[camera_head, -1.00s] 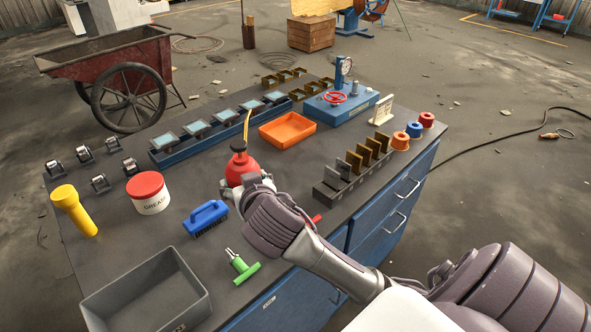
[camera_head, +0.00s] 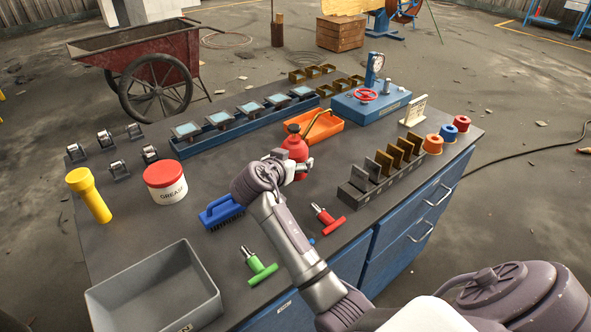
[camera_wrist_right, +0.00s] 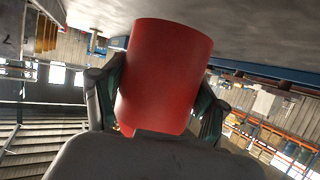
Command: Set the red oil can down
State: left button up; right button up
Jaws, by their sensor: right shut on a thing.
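The red oil can (camera_head: 295,148) has a round body and a thin brass spout that points up and to the right. It is upright over the table, just in front of the orange tray (camera_head: 336,133); whether it touches the table is unclear. My right gripper (camera_head: 302,168) is shut on the can's body from the near side. In the right wrist view the red body (camera_wrist_right: 164,75) fills the space between the two fingers (camera_wrist_right: 158,105). My left gripper is not in view.
A blue brush (camera_head: 221,212), a red-handled tool (camera_head: 327,219) and a green-handled tool (camera_head: 258,265) lie near my arm. A slotted holder (camera_head: 358,196) stands to the right, a grease tub (camera_head: 166,182) to the left. A grey bin (camera_head: 150,290) sits at the front left.

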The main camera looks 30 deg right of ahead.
notch_tip(320, 180, down, 3)
jog(key=shift+f, duration=0.35)
jog(key=o, duration=1)
jog(key=shift+f, duration=0.2)
jog(key=o, duration=0.5)
jog(key=shift+r, duration=0.1)
